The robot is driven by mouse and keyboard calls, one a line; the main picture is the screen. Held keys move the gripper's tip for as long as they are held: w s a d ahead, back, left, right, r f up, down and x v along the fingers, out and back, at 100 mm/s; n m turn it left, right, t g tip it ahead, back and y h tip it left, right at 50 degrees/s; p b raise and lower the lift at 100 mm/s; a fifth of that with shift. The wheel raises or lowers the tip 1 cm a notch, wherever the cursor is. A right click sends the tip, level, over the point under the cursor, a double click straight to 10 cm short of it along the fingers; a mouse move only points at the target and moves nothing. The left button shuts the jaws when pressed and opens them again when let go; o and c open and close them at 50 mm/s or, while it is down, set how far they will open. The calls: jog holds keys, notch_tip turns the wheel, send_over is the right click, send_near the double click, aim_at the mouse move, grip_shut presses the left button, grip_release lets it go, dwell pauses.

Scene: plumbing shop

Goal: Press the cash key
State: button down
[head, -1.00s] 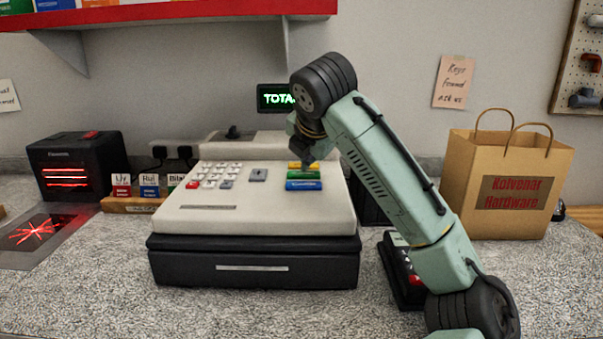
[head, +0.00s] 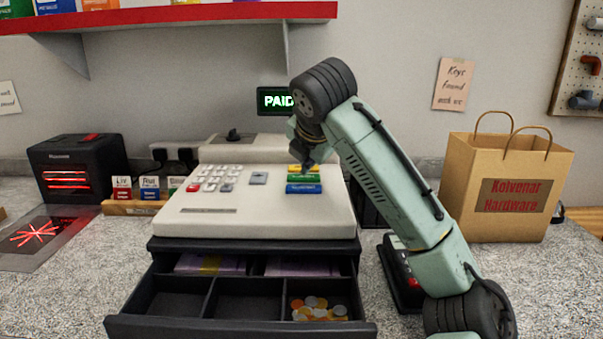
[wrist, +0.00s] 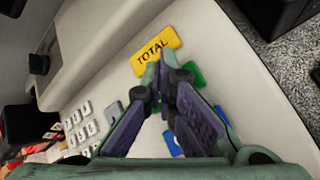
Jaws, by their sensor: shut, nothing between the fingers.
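The cash register (head: 250,215) has a yellow key (head: 313,169), a green key (head: 303,178) and a blue key (head: 303,189) in a column. The wrist view shows the yellow key (wrist: 157,50) reads TOTAL; the green key (wrist: 193,75) is partly hidden by my fingers. I cannot read the green and blue labels, so I cannot tell which is cash. My gripper (head: 306,167) is shut and empty above these keys; contact is not clear. It also shows in the wrist view (wrist: 163,72). The display (head: 275,100) reads PAID. The cash drawer (head: 240,328) is open.
The open drawer holds banknotes (head: 210,264) and coins (head: 319,308) and juts over the counter front. A dark card terminal (head: 395,262) sits right of the register, partly behind my arm. A paper bag (head: 505,180) stands at right, a scanner (head: 76,168) at left.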

aim_at(308, 177)
jog(key=shift+r, duration=0.35)
notch_tip(308, 177, up, 6)
jog(key=p, duration=0.6)
dwell(0.5)
